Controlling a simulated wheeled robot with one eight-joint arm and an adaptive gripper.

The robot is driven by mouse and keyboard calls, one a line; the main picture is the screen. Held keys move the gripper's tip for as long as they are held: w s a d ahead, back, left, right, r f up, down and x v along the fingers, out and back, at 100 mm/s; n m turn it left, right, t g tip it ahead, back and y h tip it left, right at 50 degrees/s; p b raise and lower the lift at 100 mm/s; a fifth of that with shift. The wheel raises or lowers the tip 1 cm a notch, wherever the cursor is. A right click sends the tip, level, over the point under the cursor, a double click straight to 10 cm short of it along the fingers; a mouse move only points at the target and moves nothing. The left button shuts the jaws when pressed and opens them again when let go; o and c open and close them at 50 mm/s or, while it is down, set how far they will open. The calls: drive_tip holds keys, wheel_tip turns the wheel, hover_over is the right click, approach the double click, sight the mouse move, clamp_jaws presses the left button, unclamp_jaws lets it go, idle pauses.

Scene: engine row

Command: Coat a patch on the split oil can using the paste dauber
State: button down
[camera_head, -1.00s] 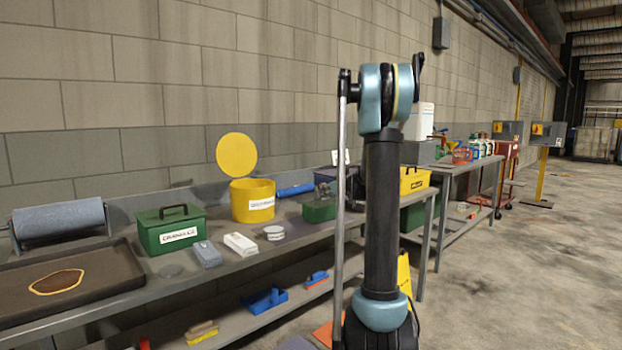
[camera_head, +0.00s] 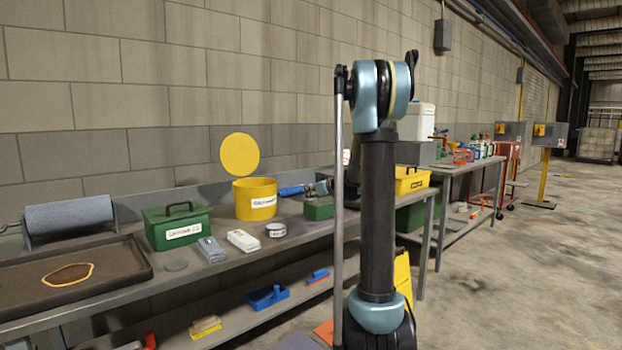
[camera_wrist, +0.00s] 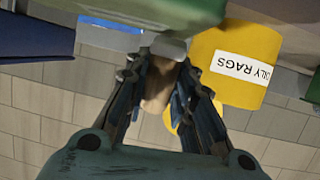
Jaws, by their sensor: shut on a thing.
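In the wrist view my gripper (camera_wrist: 165,72) is shut on a tan handle-like piece (camera_wrist: 157,92), which I take for the paste dauber. A grey block (camera_wrist: 170,47) shows at its far end; I cannot tell whether it is part of the held thing. I cannot make out the split oil can for sure. Several small coloured cans (camera_head: 463,156) stand on the farther bench, too small to tell any split.
A yellow oily-rags can (camera_head: 255,199), also in the wrist view (camera_wrist: 226,62), stands open on the near bench. Concrete floor (camera_head: 520,270) is clear at right.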

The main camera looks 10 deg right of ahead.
drive_tip(key=shift+d+r, duration=0.15)
drive_tip(key=shift+r, duration=1.8)
drive_tip(key=shift+d+r, duration=0.1)
drive_tip(key=shift+r, duration=1.8)
drive_tip(key=shift+f, duration=0.15)
drive_tip(key=shift+f, duration=0.4)
